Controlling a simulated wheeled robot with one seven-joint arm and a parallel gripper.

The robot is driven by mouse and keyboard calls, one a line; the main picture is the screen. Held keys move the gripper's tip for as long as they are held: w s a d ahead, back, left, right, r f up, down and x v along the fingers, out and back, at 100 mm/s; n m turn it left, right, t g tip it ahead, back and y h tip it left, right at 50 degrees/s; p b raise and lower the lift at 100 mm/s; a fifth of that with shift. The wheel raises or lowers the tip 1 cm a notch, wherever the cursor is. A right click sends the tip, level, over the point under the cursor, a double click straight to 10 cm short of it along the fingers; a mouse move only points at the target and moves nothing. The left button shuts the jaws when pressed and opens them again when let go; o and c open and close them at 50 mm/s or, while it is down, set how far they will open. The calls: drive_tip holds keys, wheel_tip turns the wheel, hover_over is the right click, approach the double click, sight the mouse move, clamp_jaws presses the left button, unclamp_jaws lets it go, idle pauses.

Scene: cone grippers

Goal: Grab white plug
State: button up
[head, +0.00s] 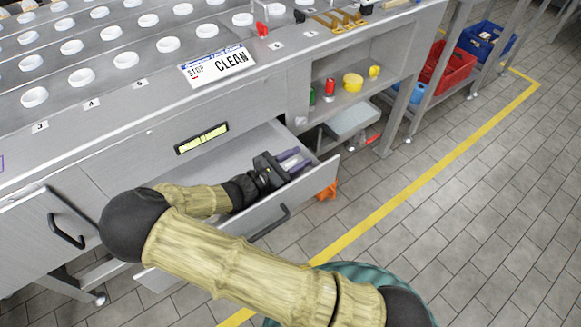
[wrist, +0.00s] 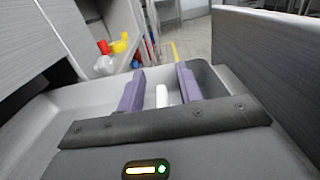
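The white plug (wrist: 162,96) lies in the open drawer (head: 219,148). In the wrist view it shows as a narrow white upright shape between the two purple fingers, with a gap on each side. My gripper (wrist: 161,85) is open and is down inside the drawer, with its fingers on either side of the plug. In the head view my gripper (head: 293,161) is near the drawer's right end, and a bit of white shows between its fingers. The plug's lower part is hidden behind the gripper's dark front edge in the wrist view.
The drawer's front wall (wrist: 258,62) rises close on the right in the wrist view. The steel counter (head: 130,90) with several white cups is above the drawer. A shelf (head: 345,97) with red and yellow items stands beyond. The tiled floor (head: 470,210) at right is clear.

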drive_tip(key=shift+w+d, duration=0.25)
drive_tip(key=shift+d, duration=0.15)
clamp_jaws()
